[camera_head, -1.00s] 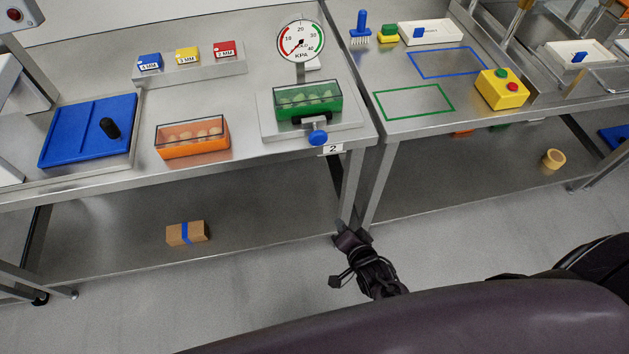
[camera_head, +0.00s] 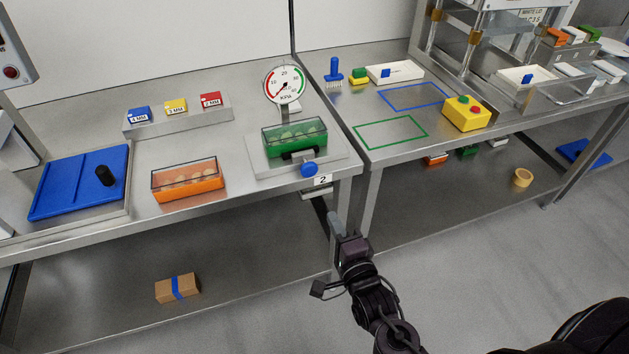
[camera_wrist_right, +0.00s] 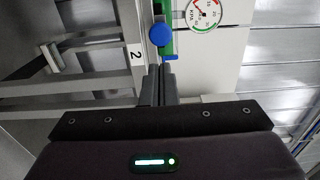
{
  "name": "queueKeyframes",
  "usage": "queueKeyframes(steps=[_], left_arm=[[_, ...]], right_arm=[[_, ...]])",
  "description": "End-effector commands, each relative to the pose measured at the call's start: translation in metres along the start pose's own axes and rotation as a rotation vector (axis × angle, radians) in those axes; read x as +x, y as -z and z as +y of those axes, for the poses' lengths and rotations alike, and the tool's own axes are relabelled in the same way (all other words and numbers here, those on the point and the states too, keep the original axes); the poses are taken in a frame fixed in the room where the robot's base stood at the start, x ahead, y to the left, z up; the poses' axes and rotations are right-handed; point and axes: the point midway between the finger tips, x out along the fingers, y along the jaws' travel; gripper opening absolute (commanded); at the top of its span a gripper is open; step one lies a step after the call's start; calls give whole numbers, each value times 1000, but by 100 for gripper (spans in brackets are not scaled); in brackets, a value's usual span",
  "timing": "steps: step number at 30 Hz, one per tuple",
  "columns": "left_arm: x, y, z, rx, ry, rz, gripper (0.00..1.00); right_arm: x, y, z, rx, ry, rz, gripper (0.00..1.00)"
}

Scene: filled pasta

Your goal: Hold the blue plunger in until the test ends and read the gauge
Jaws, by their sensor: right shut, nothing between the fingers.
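The blue plunger (camera_head: 309,170) sticks out at the front of a metal test stand (camera_head: 330,160) on the bench, above the "2" label. A green tray (camera_head: 295,143) with a clear lid and pale filled pieces sits in the stand. The round gauge (camera_head: 284,86) stands behind it, its red needle toward the lower left. My right gripper (camera_head: 335,222) is shut and empty, below and in front of the bench edge, apart from the plunger. In the right wrist view, its shut fingers (camera_wrist_right: 159,85) point toward the plunger (camera_wrist_right: 161,35). My left gripper is out of view.
An orange tray (camera_head: 188,182) and a blue board (camera_head: 78,187) with a black knob are to the left. A yellow button box (camera_head: 466,113) is on the right bench beside green and blue outlines. A cardboard box (camera_head: 178,288) lies on the lower shelf.

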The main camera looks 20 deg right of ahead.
Motion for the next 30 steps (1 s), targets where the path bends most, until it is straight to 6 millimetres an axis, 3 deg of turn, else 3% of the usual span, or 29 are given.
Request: queueKeyframes(steps=[18,24,30], left_arm=[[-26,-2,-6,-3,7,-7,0],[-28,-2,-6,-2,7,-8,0],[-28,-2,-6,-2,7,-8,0]], right_arm=[[113,0,-3,-3,1,-1,0],[129,0,0,-1,-1,1,0],[132,0,0,-1,-1,0,0]])
